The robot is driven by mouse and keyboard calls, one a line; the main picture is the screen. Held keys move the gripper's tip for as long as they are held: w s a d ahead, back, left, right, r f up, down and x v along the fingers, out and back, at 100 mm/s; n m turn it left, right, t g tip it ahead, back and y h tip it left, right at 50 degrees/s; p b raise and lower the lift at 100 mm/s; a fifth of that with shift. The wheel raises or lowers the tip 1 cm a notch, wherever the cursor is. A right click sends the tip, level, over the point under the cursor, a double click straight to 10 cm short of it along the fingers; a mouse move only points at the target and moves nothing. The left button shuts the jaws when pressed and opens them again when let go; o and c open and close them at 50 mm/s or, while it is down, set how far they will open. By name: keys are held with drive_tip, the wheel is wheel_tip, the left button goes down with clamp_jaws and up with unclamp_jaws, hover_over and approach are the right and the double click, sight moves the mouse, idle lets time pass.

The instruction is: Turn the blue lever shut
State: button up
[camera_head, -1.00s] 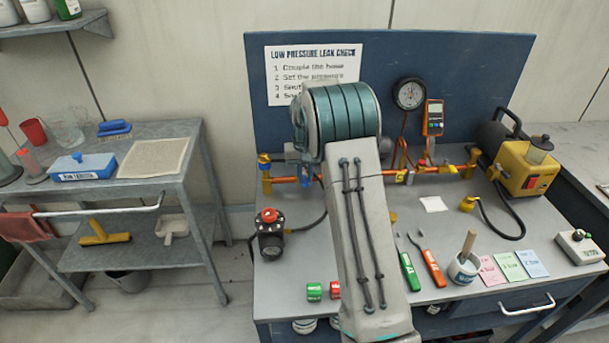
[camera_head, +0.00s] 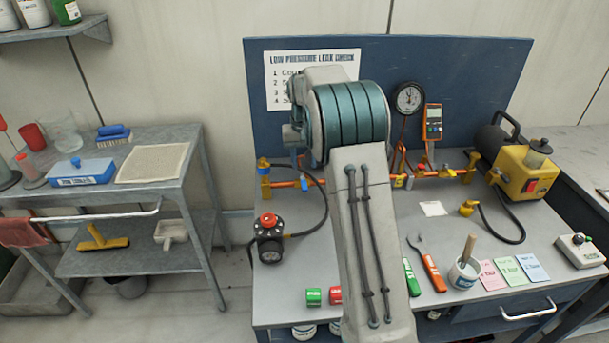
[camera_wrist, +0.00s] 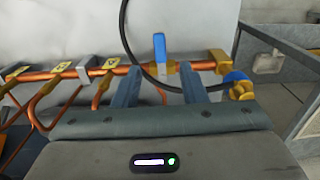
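The blue lever (camera_wrist: 159,46) stands upright in the wrist view on a copper pipe (camera_wrist: 204,65), near a brass fitting. In the head view a small blue piece, likely this lever (camera_head: 304,184), shows on the pipe just left of my arm. My gripper (camera_wrist: 160,76) is open in the wrist view, one finger on each side of the lever's line. The fingers look empty, and I cannot tell whether either touches the lever. In the head view my arm hides the gripper.
A black hose (camera_wrist: 124,38) loops close by the lever and fingers to a blue-collared brass coupling (camera_wrist: 236,79). Other yellow-tagged valves (camera_wrist: 112,63) line the pipe. A regulator with a red knob (camera_head: 268,236) and a yellow pump (camera_head: 523,171) stand on the bench.

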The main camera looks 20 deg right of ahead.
wheel_tip(320, 180, up, 7)
drive_tip(key=shift+f, duration=0.15)
drive_tip(key=s+a+r+t, duration=0.1)
drive_tip(key=s+a+r, duration=0.15)
drive_tip(key=s, duration=0.55)
drive_tip(key=s+a+r, duration=0.1)
drive_tip(key=s+r, duration=0.2)
drive_tip(key=s, duration=0.5)
drive_tip(key=s+a+f+n+t, duration=0.1)
drive_tip(key=s+f, duration=0.2)
drive_tip(key=s, duration=0.7)
drive_tip(key=s+a+f+t, duration=0.1)
drive_tip(key=s+f, duration=0.2)
drive_tip(key=s, duration=0.6)
drive_tip(key=shift+s+n, duration=0.4)
